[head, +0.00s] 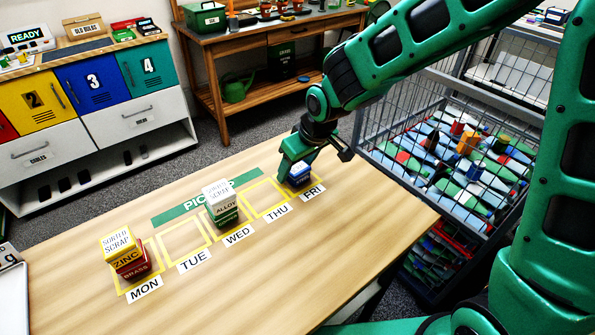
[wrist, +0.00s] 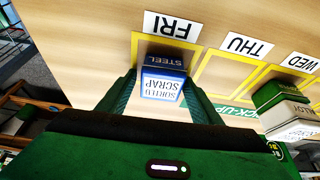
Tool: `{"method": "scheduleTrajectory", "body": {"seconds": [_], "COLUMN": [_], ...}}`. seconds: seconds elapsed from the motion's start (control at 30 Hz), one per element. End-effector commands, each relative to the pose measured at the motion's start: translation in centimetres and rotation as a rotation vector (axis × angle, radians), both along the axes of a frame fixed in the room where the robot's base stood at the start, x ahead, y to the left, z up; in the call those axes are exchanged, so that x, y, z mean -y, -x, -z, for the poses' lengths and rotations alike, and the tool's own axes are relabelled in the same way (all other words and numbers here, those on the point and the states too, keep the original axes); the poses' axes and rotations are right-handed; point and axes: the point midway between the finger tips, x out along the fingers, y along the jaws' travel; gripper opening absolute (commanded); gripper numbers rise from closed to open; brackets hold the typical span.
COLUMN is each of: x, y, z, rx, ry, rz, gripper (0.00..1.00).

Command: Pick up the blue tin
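The blue tin (head: 300,179) stands in the FRI square near the far right edge of the table. In the wrist view the tin (wrist: 164,62) shows a blue STEEL side and a white SORTED SCRAP top. My gripper (head: 315,166) is over the FRI square, pointing down, and partly hides the tin in the head view. In the wrist view my gripper (wrist: 160,86) is open, with one green finger on each side of the tin. The right finger looks very close to it; I cannot tell whether it touches.
A white ALLOY tin (head: 221,204) sits on a green tin (head: 228,218) at WED. A yellow ZINC tin (head: 123,257) sits on a red BRASS tin (head: 137,269) at MON. The TUE (head: 184,244) and THU squares are empty. A wire cage (head: 400,145) stands to the right.

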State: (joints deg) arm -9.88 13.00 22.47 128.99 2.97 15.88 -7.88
Motion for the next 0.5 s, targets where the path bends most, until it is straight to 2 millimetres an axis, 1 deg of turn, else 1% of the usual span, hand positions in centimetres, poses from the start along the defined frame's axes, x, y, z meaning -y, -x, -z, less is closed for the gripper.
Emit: {"method": "scheduleTrajectory", "body": {"seconds": [0.03, 0.13, 0.17, 0.5], "x": [0.01, 0.02, 0.02, 0.01], "y": [0.0, -0.01, -0.01, -0.03], "z": [-0.01, -0.01, -0.02, -0.27], "rx": [0.0, 0.0, 0.0, 0.001], "ry": [0.0, 0.0, 0.0, -0.001], "rz": [0.0, 0.0, 0.0, 0.0], "gripper": [0.46, 0.22, 0.17, 0.17]}}
